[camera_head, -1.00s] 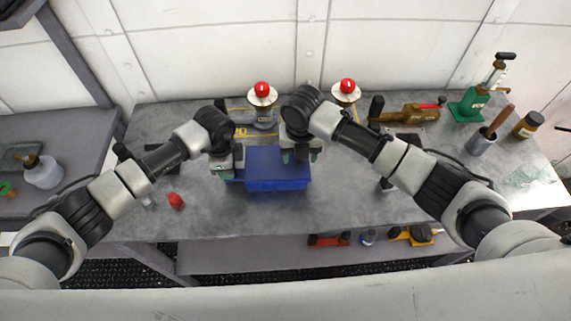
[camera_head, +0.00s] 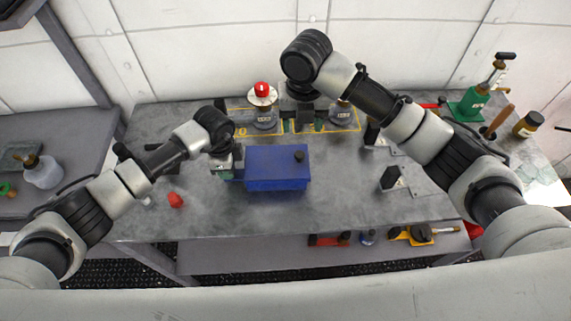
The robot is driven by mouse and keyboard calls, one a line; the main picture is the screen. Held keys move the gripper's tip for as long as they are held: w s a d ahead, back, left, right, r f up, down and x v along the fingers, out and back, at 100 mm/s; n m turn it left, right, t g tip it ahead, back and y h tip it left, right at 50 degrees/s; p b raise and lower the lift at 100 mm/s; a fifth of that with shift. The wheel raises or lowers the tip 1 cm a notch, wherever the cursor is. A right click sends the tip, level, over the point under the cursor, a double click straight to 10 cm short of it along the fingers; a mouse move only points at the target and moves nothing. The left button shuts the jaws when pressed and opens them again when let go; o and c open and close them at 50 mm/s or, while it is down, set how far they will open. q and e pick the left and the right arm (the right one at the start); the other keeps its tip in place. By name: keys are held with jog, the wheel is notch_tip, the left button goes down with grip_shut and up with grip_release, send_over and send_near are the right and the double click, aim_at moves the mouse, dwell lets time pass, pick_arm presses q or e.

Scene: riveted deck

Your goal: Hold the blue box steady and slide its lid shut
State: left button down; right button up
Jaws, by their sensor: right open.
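The blue box (camera_head: 276,185) stands upright in the middle of the grey bench. Its top looks covered by a flat blue lid (camera_head: 270,158) with a black knob (camera_head: 299,157) near the right end; I see no clear opening. My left gripper (camera_head: 228,172) is at the box's left end, close against it; its wrist partly hides the fingers, so I cannot tell whether they grip. My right gripper (camera_head: 302,123) is raised behind the box, open and empty, its fingers apart and clear of the knob.
Behind the box are two posts, one with a red button (camera_head: 261,89), inside a yellow outline. A small red object (camera_head: 176,200) lies front left. The bench front is clear.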

notch_tip(320, 180, up, 5)
dwell(0.5)
pick_arm(q)
jog(key=c, duration=0.7)
grip_release()
jog(key=shift+c, duration=0.2)
